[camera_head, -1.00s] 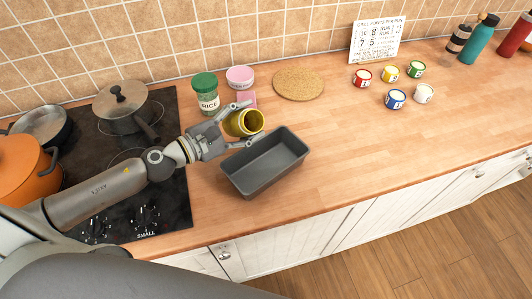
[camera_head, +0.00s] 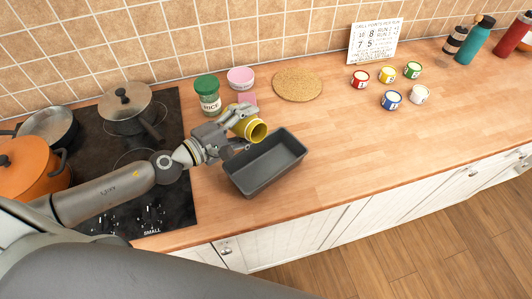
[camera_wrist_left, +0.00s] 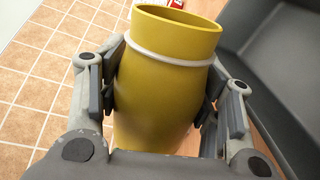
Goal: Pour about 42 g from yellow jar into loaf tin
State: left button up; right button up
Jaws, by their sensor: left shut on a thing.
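The yellow jar (camera_head: 250,129) is held by my left gripper (camera_head: 238,130), which is shut on it. The jar is tilted, its open mouth facing down and to the right beside the back left part of the loaf tin. In the left wrist view the yellow jar (camera_wrist_left: 165,75) sits between both fingers, with its rim and a pale band showing. The dark grey loaf tin (camera_head: 265,178) stands on the counter just below and right of the gripper; part of it shows in the left wrist view (camera_wrist_left: 285,70). I see nothing falling from the jar. My right gripper is not in view.
A rice jar (camera_head: 208,97) with a green lid, a pink tub (camera_head: 240,77) and a cork mat (camera_head: 297,86) stand behind. The hob with pans (camera_head: 127,108) is at left. Small colored pots (camera_head: 391,100) stand at right. The counter right of the tin is clear.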

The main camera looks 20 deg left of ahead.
aim_at(248, 133)
pick_arm(q)
jog(key=shift+s+d+m+p, duration=0.15)
jog(key=shift+d+m+p, duration=0.25)
jog(key=shift+p, duration=0.05)
jog(key=shift+r+m+y+p, duration=0.3)
jog(key=shift+r+m+p, duration=0.25)
jog(key=shift+p, duration=0.55)
jog(key=shift+s+d+f+m+t, duration=0.15)
jog(key=shift+f+m+t, duration=0.2)
jog(key=shift+m, duration=0.2)
jog(key=shift+d+f+m+p, duration=0.15)
jog(key=shift+f+m+p, duration=0.15)
jog(key=shift+m+p, duration=0.25)
jog(key=shift+s+d+r+m+p, duration=0.1)
jog(key=shift+r+m+p, duration=0.15)
jog(key=shift+p, duration=0.4)
jog(key=shift+s+d+r+m+y+p, duration=0.15)
jog(key=shift+d+r+m+y+p, duration=0.1)
jog(key=shift+m+p, duration=0.65)
jog(key=shift+s+d+r+m+y+p, duration=0.2)
jog(key=shift+m+p, duration=0.3)
jog(key=shift+p, duration=0.7)
jog(key=shift+d+r+m+p, duration=0.25)
jog(key=shift+m+p, duration=0.25)
jog(key=shift+p, duration=0.2)
dwell(0.6)
jog(key=shift+s+d+m+t, duration=0.1)
jog(key=shift+m+t, duration=0.15)
jog(key=shift+m, duration=0.05)
dwell(1.0)
